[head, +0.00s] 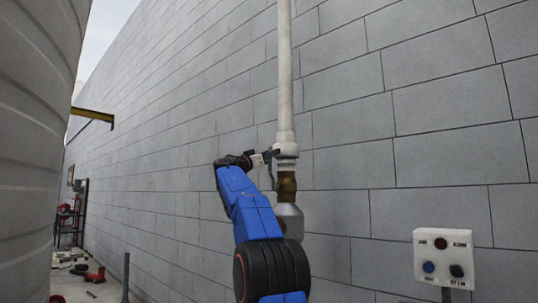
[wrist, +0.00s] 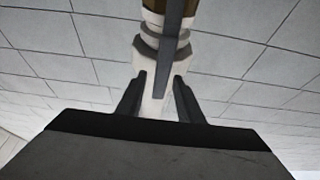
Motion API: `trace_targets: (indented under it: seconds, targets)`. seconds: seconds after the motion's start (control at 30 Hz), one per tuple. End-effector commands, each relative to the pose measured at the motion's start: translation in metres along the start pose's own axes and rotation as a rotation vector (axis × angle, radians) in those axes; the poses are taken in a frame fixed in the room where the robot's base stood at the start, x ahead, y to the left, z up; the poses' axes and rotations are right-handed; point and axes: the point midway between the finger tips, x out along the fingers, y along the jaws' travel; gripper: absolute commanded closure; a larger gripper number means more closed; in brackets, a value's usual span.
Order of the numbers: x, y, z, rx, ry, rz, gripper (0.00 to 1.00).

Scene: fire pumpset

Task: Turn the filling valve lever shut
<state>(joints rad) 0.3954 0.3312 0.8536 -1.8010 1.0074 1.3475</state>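The filling valve sits on a white vertical pipe (head: 285,75) against the block wall, with a brass-coloured body (head: 287,187) below a white fitting (head: 286,148). In the head view my gripper (head: 266,157) is at the left side of this fitting. In the wrist view the grey lever (wrist: 171,60) is a flat bar whose end reaches between the two fingers of my gripper (wrist: 160,76). The fingers are apart, with a gap on each side of the lever. In the head view the lever is small and partly hidden by my gripper.
A grey control box (head: 443,258) with buttons is on the lower right. A large ribbed tank (head: 35,140) fills the left edge. The block wall (head: 420,120) is close behind the pipe. Red equipment (head: 95,275) lies on the floor far left.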

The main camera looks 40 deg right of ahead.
Motion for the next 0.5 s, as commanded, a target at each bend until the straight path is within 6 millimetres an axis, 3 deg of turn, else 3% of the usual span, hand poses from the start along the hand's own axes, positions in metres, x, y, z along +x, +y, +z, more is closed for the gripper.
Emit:
trace_targets:
  seconds: [0.1,0.23,0.5]
  targets:
    - [-0.0001,0.0000,0.0001,0.000,0.000,0.000,0.69]
    - [-0.0002,0.0000,0.0001,0.000,0.000,0.000,1.00]
    - [-0.0003,-0.0011,0.0003,-0.007,0.000,-0.003,1.00]
